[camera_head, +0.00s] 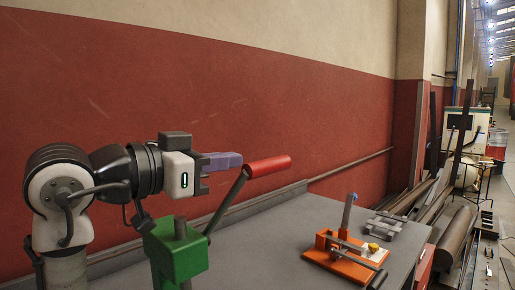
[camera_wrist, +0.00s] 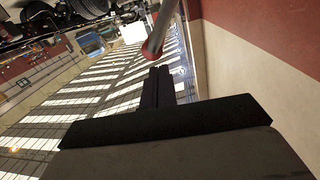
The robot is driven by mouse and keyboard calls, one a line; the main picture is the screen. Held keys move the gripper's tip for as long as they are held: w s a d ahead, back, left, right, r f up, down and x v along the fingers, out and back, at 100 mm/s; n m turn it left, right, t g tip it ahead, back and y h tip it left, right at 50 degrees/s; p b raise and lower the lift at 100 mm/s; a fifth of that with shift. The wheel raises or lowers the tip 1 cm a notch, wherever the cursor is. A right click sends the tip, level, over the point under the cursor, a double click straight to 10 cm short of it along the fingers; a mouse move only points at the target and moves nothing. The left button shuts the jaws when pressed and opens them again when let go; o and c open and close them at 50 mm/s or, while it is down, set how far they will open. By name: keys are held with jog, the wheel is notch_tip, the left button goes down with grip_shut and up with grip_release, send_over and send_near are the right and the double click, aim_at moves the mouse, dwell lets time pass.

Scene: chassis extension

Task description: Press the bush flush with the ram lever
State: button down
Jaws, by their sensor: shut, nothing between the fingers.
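The ram lever is a dark bar (camera_head: 226,204) that slants up to the right from the green press (camera_head: 178,252) and ends in a red handle (camera_head: 268,166). My gripper (camera_head: 238,160) is shut and empty, its bluish fingers pointing right. The fingertips are close to the left end of the handle; I cannot tell whether they touch. In the wrist view the dark fingers (camera_wrist: 160,70) are together, and the handle (camera_wrist: 153,48) is just beyond their tips. The bush is not visible.
The grey bench (camera_head: 270,240) carries an orange fixture (camera_head: 340,262) with an upright post and a grey metal part (camera_head: 397,228). A red and cream wall (camera_head: 250,100) runs behind the bench. Bars and pipes (camera_head: 455,235) lie at the right.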

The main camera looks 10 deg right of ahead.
aim_at(258, 165)
jog(key=w+a+r+n+g+p, duration=0.25)
jog(key=a+n+p, duration=0.25)
jog(key=n, duration=0.4)
jog(key=shift+w+d+f+p, duration=0.3)
jog(key=shift+d+f+p, duration=0.35)
jog(key=shift+d, duration=1.2)
jog(key=shift+w+d+f+p, duration=0.25)
jog(key=shift+d+f+p, duration=0.4)
jog(key=shift+d, duration=1.15)
jog(key=shift+w+d+f+p, duration=0.4)
jog(key=shift+d+f, duration=0.45)
jog(key=shift+d, duration=1)
jog(key=shift+s, duration=0.1)
